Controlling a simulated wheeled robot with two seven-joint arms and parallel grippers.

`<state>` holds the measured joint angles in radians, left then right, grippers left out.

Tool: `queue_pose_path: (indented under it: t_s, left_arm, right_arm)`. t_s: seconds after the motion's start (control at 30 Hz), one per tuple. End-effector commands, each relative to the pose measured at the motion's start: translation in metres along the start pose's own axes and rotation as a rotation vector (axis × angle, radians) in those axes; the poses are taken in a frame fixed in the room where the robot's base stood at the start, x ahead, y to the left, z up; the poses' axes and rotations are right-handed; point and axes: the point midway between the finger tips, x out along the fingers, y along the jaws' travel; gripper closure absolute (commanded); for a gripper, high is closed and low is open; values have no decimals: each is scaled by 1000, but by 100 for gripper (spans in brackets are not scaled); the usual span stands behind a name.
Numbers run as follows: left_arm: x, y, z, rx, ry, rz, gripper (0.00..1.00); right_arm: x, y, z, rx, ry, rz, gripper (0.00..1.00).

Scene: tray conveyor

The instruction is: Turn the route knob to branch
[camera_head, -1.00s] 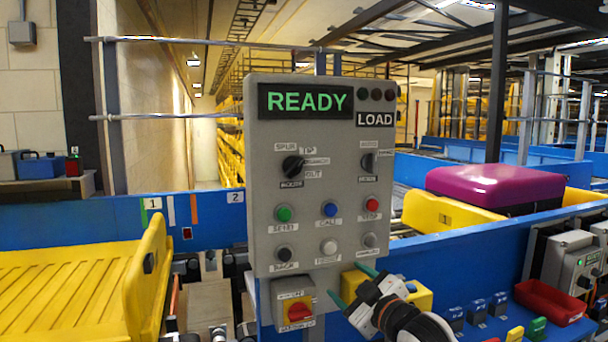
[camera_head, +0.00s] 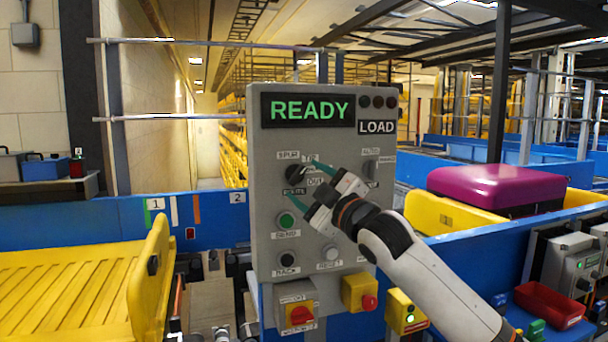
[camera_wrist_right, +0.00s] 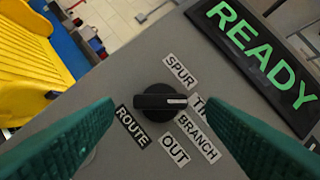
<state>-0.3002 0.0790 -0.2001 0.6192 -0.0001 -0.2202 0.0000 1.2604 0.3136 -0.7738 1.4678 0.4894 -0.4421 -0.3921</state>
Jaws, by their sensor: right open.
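The route knob (camera_head: 294,172) is a black rotary knob on the upper left of the grey control panel (camera_head: 340,205), partly covered by my right gripper in the head view. In the right wrist view the knob (camera_wrist_right: 150,102) shows whole. My left gripper is out of view.
The SPUR (camera_wrist_right: 180,72), OUT (camera_wrist_right: 174,149) and ROUTE (camera_wrist_right: 132,127) labels surround the knob. The display (camera_head: 308,109) reads READY, with LOAD beside it. A green button (camera_head: 287,220) sits below the knob. A red-knobbed switch (camera_head: 299,314) is under the panel.

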Motion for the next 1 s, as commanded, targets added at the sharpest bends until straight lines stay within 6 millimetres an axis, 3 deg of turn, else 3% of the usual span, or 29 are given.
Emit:
queue_pose_path:
  t_s: [0.2, 0.5, 0.77, 1.0]
  left_arm:
    - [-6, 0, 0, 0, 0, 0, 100]
    - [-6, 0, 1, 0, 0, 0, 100]
    - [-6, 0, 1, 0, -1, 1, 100]
    - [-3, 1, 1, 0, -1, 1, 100]
  right_arm:
    - [18, -1, 0, 0, 0, -1, 35]
    - [20, 0, 0, 0, 0, -1, 35]
    - [20, 0, 0, 0, 0, -1, 77]
    - [20, 2, -1, 20, 0, -7, 79]
